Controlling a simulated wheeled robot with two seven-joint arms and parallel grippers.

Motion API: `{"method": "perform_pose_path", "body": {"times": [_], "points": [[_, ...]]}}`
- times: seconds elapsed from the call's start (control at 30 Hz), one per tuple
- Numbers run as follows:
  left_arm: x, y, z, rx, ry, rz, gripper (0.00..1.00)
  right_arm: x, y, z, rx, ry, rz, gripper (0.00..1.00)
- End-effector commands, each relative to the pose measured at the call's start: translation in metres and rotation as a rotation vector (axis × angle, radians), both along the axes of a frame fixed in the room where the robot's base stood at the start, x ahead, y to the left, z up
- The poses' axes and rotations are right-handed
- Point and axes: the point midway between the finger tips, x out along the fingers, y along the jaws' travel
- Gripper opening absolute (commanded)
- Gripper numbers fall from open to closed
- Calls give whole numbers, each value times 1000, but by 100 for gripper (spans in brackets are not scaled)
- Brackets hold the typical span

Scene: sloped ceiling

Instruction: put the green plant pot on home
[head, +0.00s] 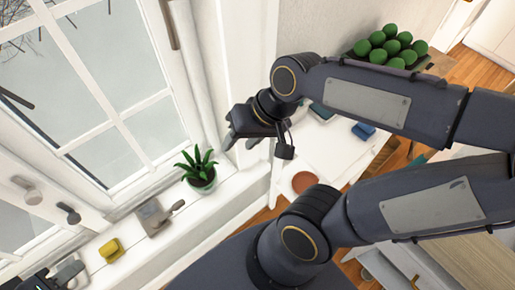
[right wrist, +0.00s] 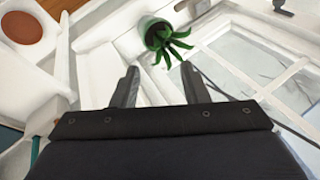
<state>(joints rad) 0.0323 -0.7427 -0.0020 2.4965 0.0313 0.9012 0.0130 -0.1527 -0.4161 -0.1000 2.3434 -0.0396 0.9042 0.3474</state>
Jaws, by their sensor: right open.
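The green plant pot (head: 203,185), with a spiky green plant in it, stands upright on the white window sill (head: 225,208). In the right wrist view the pot (right wrist: 153,26) shows beyond the fingertips. My right gripper (head: 243,140) is open and empty, up and to the right of the plant in the head view, apart from it. The right wrist view shows its two spread fingers (right wrist: 160,80) with nothing between them. A round reddish-brown disc (head: 304,182) lies on a white surface to the right; it also shows in the right wrist view (right wrist: 28,27). Nothing is visibly labelled home.
A grey object (head: 154,216) and a yellow block (head: 110,249) sit on the sill left of the plant. A window (head: 105,90) stands behind it. Blue objects (head: 363,130) and a tray of green round things (head: 390,45) are farther right.

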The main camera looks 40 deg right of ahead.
Motion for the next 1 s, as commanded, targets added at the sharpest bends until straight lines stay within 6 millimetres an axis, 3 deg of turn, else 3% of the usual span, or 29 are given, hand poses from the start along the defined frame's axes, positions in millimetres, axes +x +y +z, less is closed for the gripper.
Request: {"method": "perform_pose_path", "body": {"times": [0.1, 0.2, 0.63, 0.77, 0.9, 1.0], "points": [[0, 0, 0, 0, 0, 0, 36, -26, -8, 4, -36, -132, 52, 41], [0, 0, 0, 0, 0, 0, 36, -38, -9, 4, -70, -198, 89, 41], [0, 0, 2, 0, 0, 0, 36, -44, -9, 5, -99, -238, 118, 41], [0, 0, 22, 0, 0, 0, 36, -44, -9, 25, -99, -238, 117, 41], [0, 0, 56, 0, 0, 0, 36, -44, -10, 60, -98, -238, 117, 41], [0, 0, 68, 0, -1, 0, 36, -44, -10, 71, -98, -238, 117, 41]]}}
